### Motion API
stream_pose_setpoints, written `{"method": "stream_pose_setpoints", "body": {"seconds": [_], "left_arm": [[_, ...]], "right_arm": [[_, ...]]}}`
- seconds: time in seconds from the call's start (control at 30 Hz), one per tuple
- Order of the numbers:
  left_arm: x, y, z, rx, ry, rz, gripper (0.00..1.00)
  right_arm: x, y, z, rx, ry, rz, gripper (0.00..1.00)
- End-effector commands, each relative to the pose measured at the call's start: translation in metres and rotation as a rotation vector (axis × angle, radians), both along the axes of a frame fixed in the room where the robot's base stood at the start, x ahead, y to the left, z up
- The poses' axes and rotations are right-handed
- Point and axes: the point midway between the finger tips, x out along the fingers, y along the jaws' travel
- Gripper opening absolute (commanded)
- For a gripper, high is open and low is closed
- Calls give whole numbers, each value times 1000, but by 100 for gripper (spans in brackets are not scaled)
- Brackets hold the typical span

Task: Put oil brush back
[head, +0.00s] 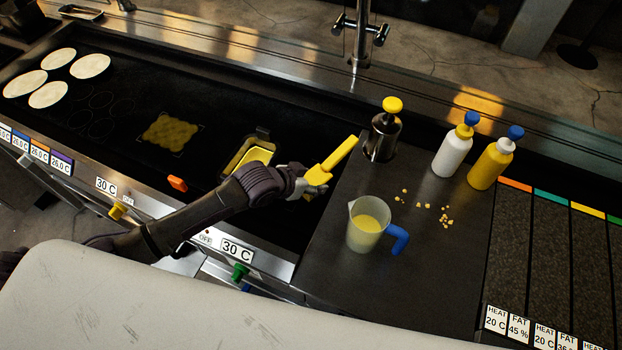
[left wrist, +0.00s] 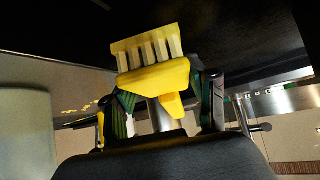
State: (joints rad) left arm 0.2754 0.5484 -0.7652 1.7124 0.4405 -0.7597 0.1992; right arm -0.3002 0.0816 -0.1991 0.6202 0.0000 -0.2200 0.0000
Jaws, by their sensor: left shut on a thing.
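The oil brush (head: 338,154) is yellow and tilted, its long end pointing up and to the right in the head view. My left gripper (head: 313,184) is shut on it near its lower end, over the boundary between the dark griddle and the counter. In the left wrist view, the brush (left wrist: 155,75) shows a yellow body and pale-yellow bristles, between the fingers of my left gripper (left wrist: 165,108). A small metal tray (head: 231,162) with yellow content sits on the griddle, left of the gripper. My right gripper is not in view.
A jug (head: 362,238) of yellow liquid with a blue handle stands on the counter (head: 330,265) beside crumbs. Behind are a metal canister (head: 384,138), a white bottle (head: 451,155) and a yellow bottle (head: 489,167). Tortillas (head: 90,66) and a yellow patch (head: 170,132) lie on the griddle.

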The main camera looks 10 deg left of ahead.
Motion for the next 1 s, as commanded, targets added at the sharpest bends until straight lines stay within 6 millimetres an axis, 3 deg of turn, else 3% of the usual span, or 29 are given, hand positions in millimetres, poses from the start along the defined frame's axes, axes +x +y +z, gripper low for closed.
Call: {"method": "stream_pose_setpoints", "body": {"seconds": [0.13, 0.17, 0.3, 0.73, 1.0], "left_arm": [[0, 0, -3, 0, 0, 0, 14], [0, 0, -3, 1, 0, 1, 61], [0, 0, -2, 0, 0, 0, 83], [-3, 3, 5, 0, -2, 0, 83], [-36, 24, 42, 2, -1, -2, 83]], "right_arm": [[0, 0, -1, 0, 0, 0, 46], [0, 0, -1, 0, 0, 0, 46], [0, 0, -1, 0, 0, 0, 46], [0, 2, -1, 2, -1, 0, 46], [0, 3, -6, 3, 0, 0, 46]]}}
